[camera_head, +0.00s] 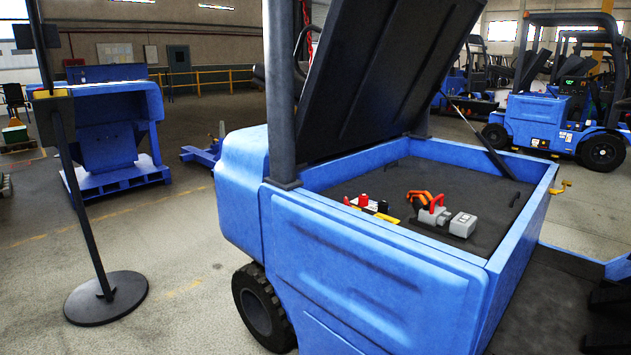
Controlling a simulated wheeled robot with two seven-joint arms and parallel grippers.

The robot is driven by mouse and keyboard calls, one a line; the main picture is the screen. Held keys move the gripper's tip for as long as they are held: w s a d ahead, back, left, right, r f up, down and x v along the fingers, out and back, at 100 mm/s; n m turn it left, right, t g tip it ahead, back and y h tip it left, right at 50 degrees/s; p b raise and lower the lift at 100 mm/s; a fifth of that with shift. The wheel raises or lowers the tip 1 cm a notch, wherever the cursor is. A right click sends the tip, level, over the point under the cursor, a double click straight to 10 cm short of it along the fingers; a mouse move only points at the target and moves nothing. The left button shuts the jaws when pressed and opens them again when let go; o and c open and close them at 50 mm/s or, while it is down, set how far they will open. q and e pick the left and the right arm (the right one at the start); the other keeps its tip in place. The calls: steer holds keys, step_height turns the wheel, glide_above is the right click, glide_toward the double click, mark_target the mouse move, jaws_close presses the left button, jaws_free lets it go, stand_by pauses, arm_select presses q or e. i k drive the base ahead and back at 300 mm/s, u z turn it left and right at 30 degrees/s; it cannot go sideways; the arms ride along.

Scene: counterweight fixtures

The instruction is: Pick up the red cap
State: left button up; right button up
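A small red cap-like piece (363,199) stands in the open rear compartment of a blue forklift (365,262), close to its near wall. It sits among small black, yellow and red parts; at this size I cannot tell whether it is attached to them. Just right of it are an orange-and-black part (420,199) and a grey connector with a red handle (461,224). Neither of my grippers shows in the head view.
The forklift's black lid (365,75) is raised over the compartment, held by a thin strut (480,138). A post on a round black base (106,298) stands at left. Blue forklifts (545,115) are parked behind. Floor between post and forklift is clear.

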mark_target(363, 199)
steer(key=z, duration=0.5)
steer(key=k, duration=0.6)
steer(key=z, duration=0.95)
steer(key=i, duration=1.15)
steer(key=u, duration=0.95)
steer(key=k, duration=1.2)
steer(key=u, duration=0.6)
steer(key=i, duration=1.85)
steer(key=z, duration=0.8)
